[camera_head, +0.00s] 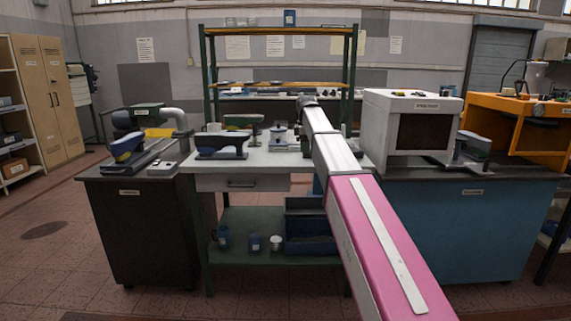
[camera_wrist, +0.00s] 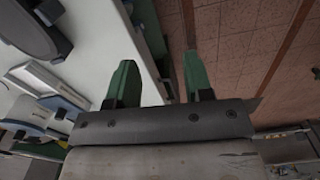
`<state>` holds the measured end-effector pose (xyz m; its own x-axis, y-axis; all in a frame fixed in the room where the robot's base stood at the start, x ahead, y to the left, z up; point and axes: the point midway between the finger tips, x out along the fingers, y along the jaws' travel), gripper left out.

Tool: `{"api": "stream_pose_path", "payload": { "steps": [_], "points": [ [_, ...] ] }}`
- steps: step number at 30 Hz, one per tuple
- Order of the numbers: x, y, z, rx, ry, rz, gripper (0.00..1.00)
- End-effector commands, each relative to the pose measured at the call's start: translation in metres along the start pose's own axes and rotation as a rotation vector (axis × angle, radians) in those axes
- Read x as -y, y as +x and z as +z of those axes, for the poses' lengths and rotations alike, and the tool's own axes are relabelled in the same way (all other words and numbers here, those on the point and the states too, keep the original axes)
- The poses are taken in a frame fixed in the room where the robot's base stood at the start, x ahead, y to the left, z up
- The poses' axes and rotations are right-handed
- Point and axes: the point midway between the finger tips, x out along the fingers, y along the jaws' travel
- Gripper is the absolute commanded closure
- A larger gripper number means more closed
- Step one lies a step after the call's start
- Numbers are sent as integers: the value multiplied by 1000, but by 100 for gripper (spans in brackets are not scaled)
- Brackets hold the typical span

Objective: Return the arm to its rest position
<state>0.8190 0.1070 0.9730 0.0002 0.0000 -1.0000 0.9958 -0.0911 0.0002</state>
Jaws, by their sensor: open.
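My arm, pink and light grey, stretches forward over the white workbench (camera_head: 262,160) in the head view. Its far end is above the bench top; the fingers cannot be made out there. In the wrist view my gripper (camera_wrist: 160,82) shows two green fingers, apart, with nothing between them. The white bench surface (camera_wrist: 95,60) lies behind the left finger, and the tiled floor (camera_wrist: 245,55) shows behind and right of the right finger.
A dark blue last on a stand (camera_head: 222,145) stands on the bench's left. A white box machine (camera_head: 412,125) stands close right of my arm. A green-framed shelf (camera_head: 280,84) rises behind. A dark cabinet (camera_head: 145,230) and blue cabinet (camera_head: 475,230) flank the bench.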

Motion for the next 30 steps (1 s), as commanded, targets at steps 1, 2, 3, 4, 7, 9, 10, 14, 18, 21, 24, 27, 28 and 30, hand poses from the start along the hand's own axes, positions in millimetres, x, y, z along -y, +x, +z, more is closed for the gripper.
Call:
{"api": "stream_pose_path", "payload": {
  "steps": [1, 2, 3, 4, 7, 9, 10, 14, 18, 21, 24, 27, 28, 30],
  "points": [
    [5, 10, 3, 0, 20, -1, 53],
    [7, 15, 4, 0, 33, -1, 53],
    [9, 22, 6, 0, 50, -2, 53],
    [12, 29, 8, 1, 66, -2, 53],
    [21, 51, 14, 0, 122, -2, 53],
    [29, 68, 18, 1, 168, -2, 53],
    [32, 76, 20, 0, 189, -1, 53],
    [55, 121, 34, 1, 311, -3, 53],
    [91, 179, 52, 2, 485, -3, 53],
    [117, 218, 65, 1, 612, -2, 53],
    [147, 254, 78, 1, 740, -2, 53],
    [177, 286, 90, 1, 867, -1, 53],
    [187, 296, 93, 1, 905, -1, 53],
    [210, 316, 101, 0, 995, -1, 53]
  ]
}}
